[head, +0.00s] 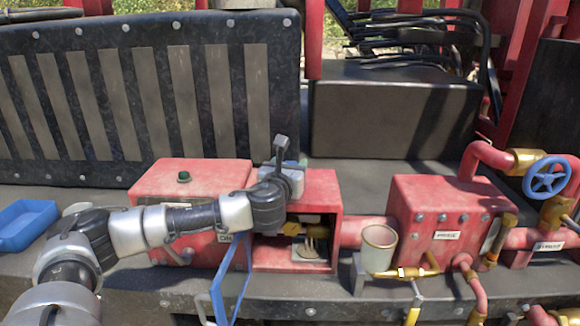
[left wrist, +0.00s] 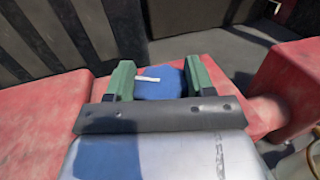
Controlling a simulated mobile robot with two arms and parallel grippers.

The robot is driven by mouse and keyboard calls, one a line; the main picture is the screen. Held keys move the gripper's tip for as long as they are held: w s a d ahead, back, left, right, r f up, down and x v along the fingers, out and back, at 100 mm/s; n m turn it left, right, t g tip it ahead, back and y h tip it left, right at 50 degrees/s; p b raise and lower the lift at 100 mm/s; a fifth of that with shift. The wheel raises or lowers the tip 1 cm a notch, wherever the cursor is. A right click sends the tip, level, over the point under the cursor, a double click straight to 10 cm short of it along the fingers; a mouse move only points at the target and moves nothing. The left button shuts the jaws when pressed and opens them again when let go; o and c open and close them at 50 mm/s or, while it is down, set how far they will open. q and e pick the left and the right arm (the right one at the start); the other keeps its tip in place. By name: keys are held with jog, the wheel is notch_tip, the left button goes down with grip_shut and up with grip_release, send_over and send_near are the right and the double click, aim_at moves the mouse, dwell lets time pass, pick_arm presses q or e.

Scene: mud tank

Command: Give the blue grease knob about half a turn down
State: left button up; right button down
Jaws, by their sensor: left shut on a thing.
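The blue grease knob (left wrist: 163,84) sits on top of a red box and carries a white pointer mark. In the left wrist view the mark lies nearly level across the picture, on the knob's left part. My left gripper (left wrist: 160,76) has one green finger on each side of the knob and is shut on it. In the head view my left wrist is over the top of the open-fronted red box (head: 324,190) and largely hides the knob. My right gripper is in neither view.
A blue-framed door (head: 217,293) hangs open below my left arm. A pale cup (head: 379,240) stands right of the box. A blue handwheel (head: 547,177) is on red pipework at far right. A blue tray (head: 25,225) lies at left. A dark ribbed panel (head: 150,100) rises behind.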

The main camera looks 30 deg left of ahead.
pick_arm(q)
jog(key=m+h, duration=0.3)
jog(key=h, duration=0.2)
jog(key=m+h, duration=0.3)
jog(key=h, duration=0.2)
jog(key=shift+a, duration=0.1)
jog(key=m+g+h+b, duration=0.1)
jog(key=m+h, duration=0.1)
jog(key=h, duration=0.1)
jog(key=shift+f+m, duration=0.1)
jog(key=shift+m, duration=0.3)
jog(key=shift+m+g+h+b, duration=0.65)
jog(key=shift+m+g+h, duration=0.35)
jog(key=shift+h, duration=0.7)
jog(key=shift+r, duration=0.2)
jog(key=o, duration=0.9)
